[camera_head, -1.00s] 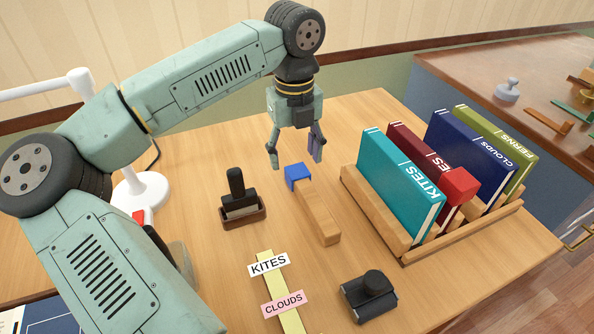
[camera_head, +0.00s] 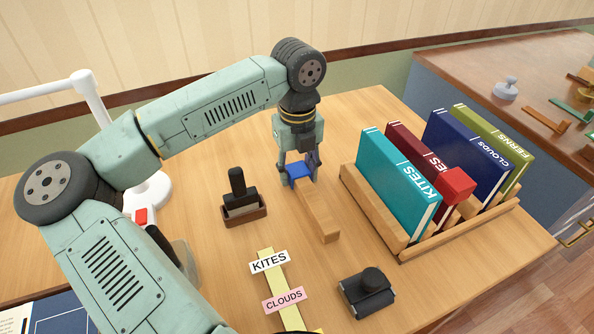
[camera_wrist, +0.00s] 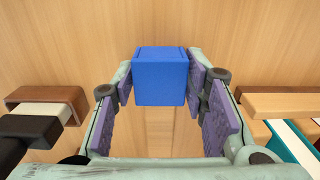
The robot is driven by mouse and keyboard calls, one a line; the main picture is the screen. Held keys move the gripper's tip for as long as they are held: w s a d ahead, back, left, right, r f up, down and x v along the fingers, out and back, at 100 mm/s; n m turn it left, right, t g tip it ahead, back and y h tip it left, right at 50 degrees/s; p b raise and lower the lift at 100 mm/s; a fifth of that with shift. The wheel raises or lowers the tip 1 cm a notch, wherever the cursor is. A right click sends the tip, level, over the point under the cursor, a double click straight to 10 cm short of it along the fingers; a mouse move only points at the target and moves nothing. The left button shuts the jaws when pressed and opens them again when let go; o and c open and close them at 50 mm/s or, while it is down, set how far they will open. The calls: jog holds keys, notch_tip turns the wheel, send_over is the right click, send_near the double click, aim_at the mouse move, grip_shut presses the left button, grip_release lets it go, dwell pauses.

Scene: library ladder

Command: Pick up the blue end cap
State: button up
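The blue end cap (camera_head: 299,170) sits on the far end of a long wooden block (camera_head: 318,210) that lies on the table. My gripper (camera_head: 299,176) points down at the cap, with one finger on each side of it. In the wrist view the cap (camera_wrist: 160,78) fills the space between the purple finger pads, and I see no clear gap at either side. My gripper (camera_wrist: 160,85) appears shut on it. The cap's lower sides are partly hidden by the fingers. It does not look lifted.
A wooden rack (camera_head: 408,252) of upright books with a red block (camera_head: 458,186) stands to the right. A black-handled stamp (camera_head: 243,207) stands left, a black tool (camera_head: 366,293) in front. A yellow strip (camera_head: 268,254) bears labels. A white lamp stand (camera_head: 155,188) is further left.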

aim_at(297, 168)
jog(key=c, duration=0.5)
jog(key=shift+r+b, duration=0.3)
jog(key=shift+r, duration=0.25)
notch_tip(297, 168, up, 2)
jog(key=shift+r+b, duration=0.15)
jog(key=shift+b, duration=0.3)
jog(key=s+d+b, duration=0.1)
jog(key=s+d, duration=0.1)
jog(key=s, duration=0.3)
jog(key=s+d+r+b, duration=0.1)
jog(key=s, duration=0.4)
jog(key=s+d+b, duration=0.1)
jog(key=s+d, duration=0.1)
jog(key=s, duration=0.3)
jog(key=shift+d+r+b, duration=0.3)
jog(key=shift+d+b, duration=0.05)
